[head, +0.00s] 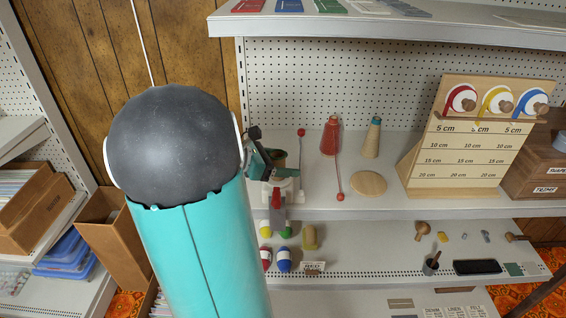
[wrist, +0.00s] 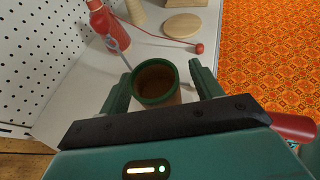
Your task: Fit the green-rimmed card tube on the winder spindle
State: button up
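The green-rimmed card tube (wrist: 157,98) stands between the two fingers of my gripper (wrist: 160,85) in the wrist view, brown inside and open at the top. The left finger is very close to its wall; contact is unclear. A gap shows between the tube and the right finger. In the head view the tube (head: 279,159) is partly hidden behind my gripper (head: 262,155). A pale winder-like base (head: 284,188) with a red handle (head: 277,200) is beside it at the shelf front. I cannot make out the spindle for certain.
A thin red rod with a ball end (head: 340,197) is near. A ribbon stand (head: 455,150) is to the right.

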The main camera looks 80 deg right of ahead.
jog(key=v, duration=1.4)
jog(key=shift+s, duration=0.1)
dwell(0.3)
